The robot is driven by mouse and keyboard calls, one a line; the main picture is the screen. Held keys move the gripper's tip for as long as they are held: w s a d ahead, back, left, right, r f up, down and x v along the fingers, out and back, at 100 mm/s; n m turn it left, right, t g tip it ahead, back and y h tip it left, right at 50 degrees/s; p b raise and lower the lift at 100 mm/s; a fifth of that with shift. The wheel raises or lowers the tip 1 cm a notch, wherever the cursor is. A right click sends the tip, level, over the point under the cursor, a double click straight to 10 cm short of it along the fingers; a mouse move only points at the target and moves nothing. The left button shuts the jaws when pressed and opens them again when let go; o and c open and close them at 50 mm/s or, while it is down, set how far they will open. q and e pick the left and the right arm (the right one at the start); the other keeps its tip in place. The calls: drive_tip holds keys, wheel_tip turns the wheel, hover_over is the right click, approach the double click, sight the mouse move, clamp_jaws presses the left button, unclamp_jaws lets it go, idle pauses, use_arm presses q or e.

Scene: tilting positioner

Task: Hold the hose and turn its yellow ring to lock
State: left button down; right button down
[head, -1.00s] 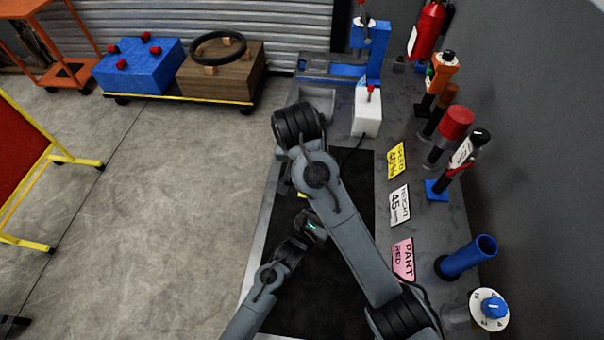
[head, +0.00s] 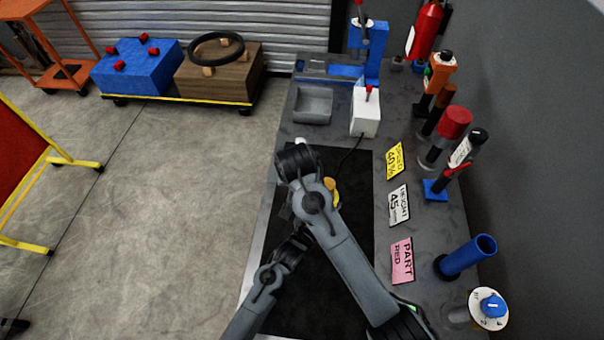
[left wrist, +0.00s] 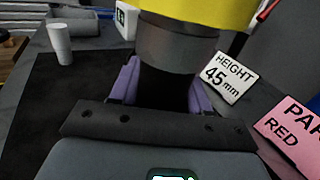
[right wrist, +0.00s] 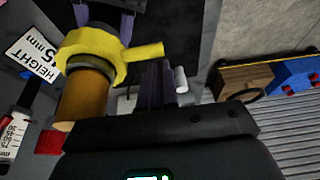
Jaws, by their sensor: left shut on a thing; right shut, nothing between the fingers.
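The hose's yellow ring (right wrist: 95,45) has a lever (right wrist: 145,51) sticking out to the right in the right wrist view. An orange-brown cylinder (right wrist: 85,97) joins the ring. In the left wrist view the yellow ring (left wrist: 195,14) sits beyond a grey collar (left wrist: 180,48). My left gripper (left wrist: 163,85) is shut around the dark hose (left wrist: 168,88) below that collar. My right gripper (right wrist: 155,72) is shut and empty, close beside the lever; contact cannot be told. In the head view my right arm hides most of the hose; a little yellow and orange (head: 332,190) shows.
A small white cylinder (left wrist: 60,42) stands at the mat's far left corner. A grey tray (head: 312,104) and white box (head: 365,112) lie beyond the black mat (head: 345,240). Cards, including a yellow card (head: 395,161), and upright tools line the right side.

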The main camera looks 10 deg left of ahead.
use_arm(q)
drive_tip(key=shift+f, duration=0.1)
use_arm(e)
drive_tip(key=shift+s, duration=0.3)
drive_tip(key=s+n, duration=0.1)
drive_tip(key=s, duration=0.1)
drive_tip(key=s+n+y, duration=0.1)
drive_tip(key=n, duration=0.1)
drive_tip(key=shift+s+d, duration=0.2)
drive_tip(key=shift+s, duration=0.15)
idle(0.4)
drive_tip(key=shift+w, duration=0.2)
drive_tip(key=shift+w+d, duration=0.15)
drive_tip(key=shift+w, duration=0.45)
drive_tip(key=shift+r, duration=0.1)
drive_tip(key=v, duration=0.7)
